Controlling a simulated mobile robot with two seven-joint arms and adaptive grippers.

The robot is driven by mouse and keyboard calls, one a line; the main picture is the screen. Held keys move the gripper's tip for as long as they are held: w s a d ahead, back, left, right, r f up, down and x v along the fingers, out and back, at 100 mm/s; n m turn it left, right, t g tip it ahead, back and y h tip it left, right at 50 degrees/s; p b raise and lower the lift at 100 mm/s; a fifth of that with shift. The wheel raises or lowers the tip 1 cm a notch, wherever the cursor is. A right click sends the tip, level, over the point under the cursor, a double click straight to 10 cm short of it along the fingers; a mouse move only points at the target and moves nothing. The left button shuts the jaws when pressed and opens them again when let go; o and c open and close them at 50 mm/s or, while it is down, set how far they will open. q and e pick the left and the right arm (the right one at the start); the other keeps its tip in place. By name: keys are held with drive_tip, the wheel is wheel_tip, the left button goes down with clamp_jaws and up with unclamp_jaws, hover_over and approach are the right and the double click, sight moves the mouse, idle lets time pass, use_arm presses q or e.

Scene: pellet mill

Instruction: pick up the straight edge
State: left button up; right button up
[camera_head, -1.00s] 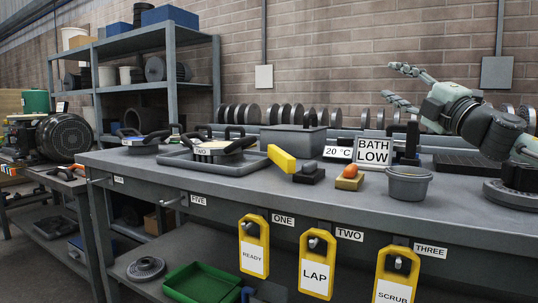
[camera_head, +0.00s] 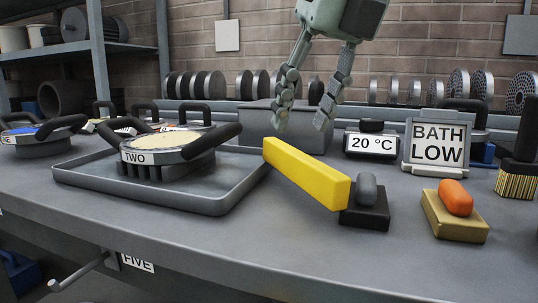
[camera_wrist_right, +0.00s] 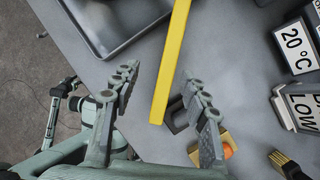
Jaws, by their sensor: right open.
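The straight edge, a long yellow bar (camera_head: 308,174), lies slanted on the grey bench, its near right end beside a small black block with a grey knob (camera_head: 366,205). My right gripper (camera_head: 301,122) is open and empty, fingers pointing down, above and behind the bar in the head view. In the right wrist view the bar (camera_wrist_right: 170,72) runs between the spread fingers (camera_wrist_right: 158,75), with clear space to either side. My left gripper is not in the head view; parts of my other arm seem to show at the left of the wrist view, too small to read.
A grey tray (camera_head: 226,203) with a round handled piece marked TWO (camera_head: 170,150) stands left of the bar. A grey box (camera_head: 262,128) is behind it. A 20 °C display (camera_head: 371,145), a BATH LOW sign (camera_head: 437,143) and an orange-knobbed block (camera_head: 454,212) stand right. The front bench is clear.

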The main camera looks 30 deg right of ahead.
sight(298, 153)
drive_tip(key=shift+d+f+h, duration=0.1)
drive_tip(key=shift+d+h, duration=0.1)
drive_tip(key=shift+h, duration=0.1)
drive_tip(key=shift+w+d+f, duration=0.1)
drive_tip(key=shift+f, duration=0.15)
drive_tip(key=shift+x, duration=0.8)
drive_tip(key=x, duration=0.5)
drive_tip(key=shift+d+f, duration=0.2)
drive_tip(key=shift+d, duration=0.1)
clamp_jaws()
drive_tip(key=shift+r, duration=0.1)
